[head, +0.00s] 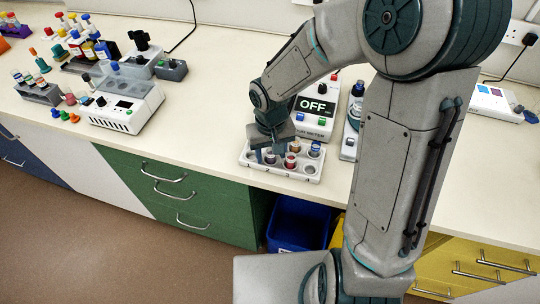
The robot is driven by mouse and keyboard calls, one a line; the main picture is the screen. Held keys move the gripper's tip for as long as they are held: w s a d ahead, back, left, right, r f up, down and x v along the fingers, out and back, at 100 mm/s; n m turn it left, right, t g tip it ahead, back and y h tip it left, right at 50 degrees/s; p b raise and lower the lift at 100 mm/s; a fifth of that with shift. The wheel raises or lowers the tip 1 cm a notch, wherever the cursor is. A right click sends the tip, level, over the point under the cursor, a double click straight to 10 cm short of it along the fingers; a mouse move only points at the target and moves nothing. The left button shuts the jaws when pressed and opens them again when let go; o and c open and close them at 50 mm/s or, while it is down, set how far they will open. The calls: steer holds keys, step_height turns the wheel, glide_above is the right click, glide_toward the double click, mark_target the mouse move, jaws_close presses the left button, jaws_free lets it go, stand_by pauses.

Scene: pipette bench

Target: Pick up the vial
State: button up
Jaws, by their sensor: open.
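A white rack (284,172) with several round holes stands near the front edge of the bench. It holds vials: a red-marked vial (290,161), a vial with an orange-brown top (295,146) and a blue-capped vial (315,149). My gripper (270,156) points down over the left part of the rack, left of the red-marked vial. It is open, with its fingers low at the rack. The gripper body hides the rack's back left, so I cannot tell whether a vial stands between the fingers.
A meter reading OFF (314,106) stands right behind the rack. A blue-topped device (354,110) is to its right, partly behind my arm. A white instrument (124,103) and racks of coloured bottles fill the far left. The bench (205,110) is clear between them.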

jaws_close()
stand_by(0.3)
